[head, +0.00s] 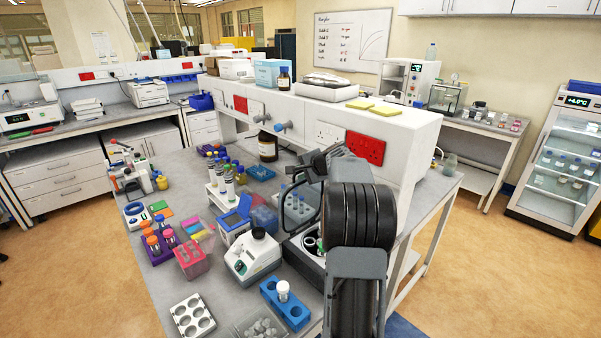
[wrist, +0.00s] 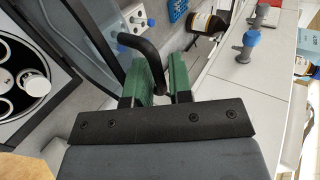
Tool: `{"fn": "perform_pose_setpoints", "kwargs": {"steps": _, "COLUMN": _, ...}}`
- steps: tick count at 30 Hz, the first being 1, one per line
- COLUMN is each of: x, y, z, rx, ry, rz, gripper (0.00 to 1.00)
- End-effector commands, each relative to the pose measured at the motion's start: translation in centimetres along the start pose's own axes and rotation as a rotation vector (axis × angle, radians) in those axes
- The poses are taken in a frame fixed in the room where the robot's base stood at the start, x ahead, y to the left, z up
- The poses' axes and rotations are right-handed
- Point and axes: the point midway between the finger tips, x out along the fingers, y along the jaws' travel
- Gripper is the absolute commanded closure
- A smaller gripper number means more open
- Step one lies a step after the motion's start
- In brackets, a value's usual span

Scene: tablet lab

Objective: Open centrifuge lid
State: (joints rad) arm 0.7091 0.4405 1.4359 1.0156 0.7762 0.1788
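The centrifuge (head: 309,244) stands on the bench in the head view, with its round rotor exposed and partly hidden by my arm. The rotor (wrist: 28,82) shows at the left of the wrist view, with a white hub and dark round openings. The lid (wrist: 72,48) is raised and tilted up from the body; in the head view its dark frame and clear panel (head: 297,208) stand up behind the rotor. My gripper (wrist: 157,78) has its two green fingers close together around the lid's black bent handle (wrist: 148,52). My gripper is hidden behind my arm in the head view.
A blue rack (head: 288,306) with a white-capped tube, a white benchtop device (head: 252,254) and tube racks crowd the bench left of the centrifuge.

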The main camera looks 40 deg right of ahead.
Motion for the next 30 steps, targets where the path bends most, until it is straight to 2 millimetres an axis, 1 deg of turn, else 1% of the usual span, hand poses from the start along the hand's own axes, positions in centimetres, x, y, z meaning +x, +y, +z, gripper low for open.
{"fn": "perform_pose_setpoints", "kwargs": {"steps": 6, "x": -0.1, "y": 0.1, "z": 0.0, "rx": 0.001, "ry": 0.001, "rz": 0.0, "gripper": 0.8}}
{"fn": "perform_pose_setpoints", "kwargs": {"steps": 8, "x": -0.5, "y": 0.1, "z": 0.1, "rx": 0.0, "ry": 0.001, "rz": 0.0, "gripper": 0.8}}
{"fn": "perform_pose_setpoints", "kwargs": {"steps": 10, "x": -1.3, "y": 0.1, "z": 0.1, "rx": 0.0, "ry": 0.002, "rz": -0.001, "gripper": 0.8}}
{"fn": "perform_pose_setpoints", "kwargs": {"steps": 14, "x": -3.7, "y": 0.0, "z": 0.1, "rx": -0.002, "ry": 0.005, "rz": -0.005, "gripper": 0.8}}
{"fn": "perform_pose_setpoints", "kwargs": {"steps": 18, "x": -6.9, "y": -0.2, "z": 0.0, "rx": -0.004, "ry": 0.009, "rz": -0.009, "gripper": 0.8}}
{"fn": "perform_pose_setpoints", "kwargs": {"steps": 21, "x": -8.8, "y": -0.1, "z": 0.1, "rx": -0.005, "ry": 0.008, "rz": -0.006, "gripper": 0.8}}
{"fn": "perform_pose_setpoints", "kwargs": {"steps": 27, "x": -11.8, "y": -0.1, "z": 0.2, "rx": -0.003, "ry": 0.004, "rz": -0.004, "gripper": 0.8}}
{"fn": "perform_pose_setpoints", "kwargs": {"steps": 30, "x": -12.8, "y": -0.1, "z": 0.2, "rx": -0.003, "ry": 0.003, "rz": -0.003, "gripper": 0.8}}
